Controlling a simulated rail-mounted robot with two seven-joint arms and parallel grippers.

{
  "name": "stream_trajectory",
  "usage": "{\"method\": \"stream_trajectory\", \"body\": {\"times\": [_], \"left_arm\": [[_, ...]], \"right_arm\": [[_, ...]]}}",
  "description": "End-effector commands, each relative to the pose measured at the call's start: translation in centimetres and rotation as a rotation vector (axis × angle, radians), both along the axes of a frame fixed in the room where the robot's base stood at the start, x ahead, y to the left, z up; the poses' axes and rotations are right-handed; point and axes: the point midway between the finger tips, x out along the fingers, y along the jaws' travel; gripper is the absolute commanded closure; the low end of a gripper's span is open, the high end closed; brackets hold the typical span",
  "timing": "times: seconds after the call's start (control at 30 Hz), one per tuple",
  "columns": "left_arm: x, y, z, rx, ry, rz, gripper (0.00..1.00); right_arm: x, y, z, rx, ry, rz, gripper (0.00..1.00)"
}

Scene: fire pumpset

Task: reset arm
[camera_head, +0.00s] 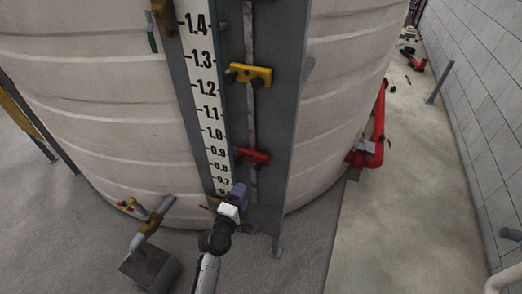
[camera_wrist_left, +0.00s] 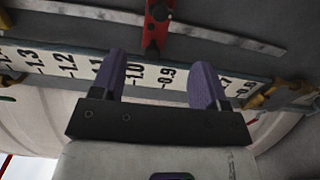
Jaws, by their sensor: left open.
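My left gripper (camera_head: 238,192) is in front of the lower part of the tank's level gauge in the head view, with its arm coming up from the bottom. In the left wrist view its two purple fingers (camera_wrist_left: 160,85) are spread apart with nothing between them. Behind them are the white number scale (camera_wrist_left: 145,75) and a red slider (camera_wrist_left: 157,25), both apart from the fingers as far as I can tell. In the head view the red slider (camera_head: 252,156) sits near 0.8 to 0.9, just above the gripper. My right gripper is not in view.
The large white tank (camera_head: 115,120) fills the back. A yellow slider (camera_head: 250,74) is higher on the gauge. A brass valve and pipe (camera_head: 150,222) stand left of my arm. Red piping (camera_head: 372,150) is at the right.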

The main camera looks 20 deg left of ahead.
Motion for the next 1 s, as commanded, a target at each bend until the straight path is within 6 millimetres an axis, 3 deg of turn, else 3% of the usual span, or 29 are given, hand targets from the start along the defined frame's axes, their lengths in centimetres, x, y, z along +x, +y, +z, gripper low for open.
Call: {"method": "stream_trajectory", "body": {"times": [0.27,0.4,0.47,0.67,0.77,1.0], "left_arm": [[0.0,-0.4,-0.3,0.084,0.014,-0.026,0.32],[-0.7,-2.7,-2.6,0.306,0.129,-0.196,0.32],[-1.3,-3.4,-2.8,0.444,0.173,-0.284,0.32],[-4.8,-4.5,-0.1,0.911,0.274,-0.524,0.32],[-7.7,-3.8,1.2,1.128,0.343,-0.607,0.32],[-20.5,-1.0,0.2,1.468,0.608,-0.730,0.32]], "right_arm": [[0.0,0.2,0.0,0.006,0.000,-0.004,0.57],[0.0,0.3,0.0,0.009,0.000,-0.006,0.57],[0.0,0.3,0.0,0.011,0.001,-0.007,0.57],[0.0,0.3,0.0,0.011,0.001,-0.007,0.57],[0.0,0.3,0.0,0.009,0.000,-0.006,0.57],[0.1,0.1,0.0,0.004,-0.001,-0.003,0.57]]}}
